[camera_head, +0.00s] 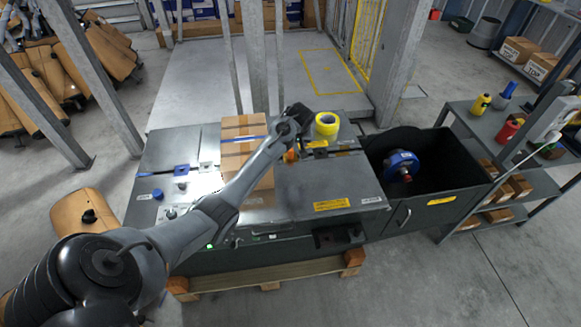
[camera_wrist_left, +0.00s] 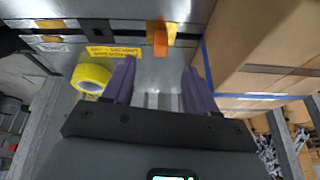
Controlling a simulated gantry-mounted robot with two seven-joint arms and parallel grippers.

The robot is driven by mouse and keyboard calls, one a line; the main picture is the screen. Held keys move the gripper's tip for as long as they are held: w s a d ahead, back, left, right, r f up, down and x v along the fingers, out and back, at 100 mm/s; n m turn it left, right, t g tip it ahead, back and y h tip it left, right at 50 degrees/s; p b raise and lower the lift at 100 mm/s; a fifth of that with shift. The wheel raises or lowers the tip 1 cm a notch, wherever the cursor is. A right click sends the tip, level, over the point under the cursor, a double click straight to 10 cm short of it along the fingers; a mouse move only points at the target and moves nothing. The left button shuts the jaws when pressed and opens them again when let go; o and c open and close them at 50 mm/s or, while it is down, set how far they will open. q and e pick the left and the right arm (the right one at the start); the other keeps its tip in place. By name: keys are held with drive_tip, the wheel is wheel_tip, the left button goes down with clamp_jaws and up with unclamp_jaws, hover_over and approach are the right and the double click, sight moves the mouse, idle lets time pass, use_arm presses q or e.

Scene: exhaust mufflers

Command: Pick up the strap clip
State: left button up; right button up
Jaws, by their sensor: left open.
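A small orange piece (camera_wrist_left: 161,40), which looks like the strap clip, stands over a yellow patch on the metal bench top in the left wrist view. In the head view an orange piece (camera_head: 290,156) shows just below the end of my left arm, partly hidden. My left gripper (camera_wrist_left: 158,66) is open, its two purple-grey fingers apart with nothing between them. The orange piece lies beyond the fingertips, roughly in line with the gap. In the head view my left gripper (camera_head: 298,113) is above the bench, its fingers not clear. My right gripper is not in view.
A cardboard box (camera_head: 243,150) with a blue strap stands close beside the gripper. A yellow tape roll (camera_head: 326,124) lies on its other side. A dark open bin (camera_head: 445,165) holding a blue reel (camera_head: 402,164) adjoins the bench. The bench's front right (camera_head: 325,185) is clear.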

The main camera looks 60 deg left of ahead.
use_arm(q)
drive_tip(key=a+f+n+b, duration=0.1)
drive_tip(key=a+f+b, duration=0.1)
drive_tip(key=b, duration=0.2)
hover_over(290, 154)
drive_tip(key=shift+n, duration=0.3)
drive_tip(key=f, duration=0.4)
drive_tip(key=shift+d+f, duration=0.25)
drive_tip(key=shift+d, duration=0.05)
drive_tip(key=b+x, duration=0.3)
drive_tip(key=x, duration=0.2)
drive_tip(key=shift+f, duration=0.1)
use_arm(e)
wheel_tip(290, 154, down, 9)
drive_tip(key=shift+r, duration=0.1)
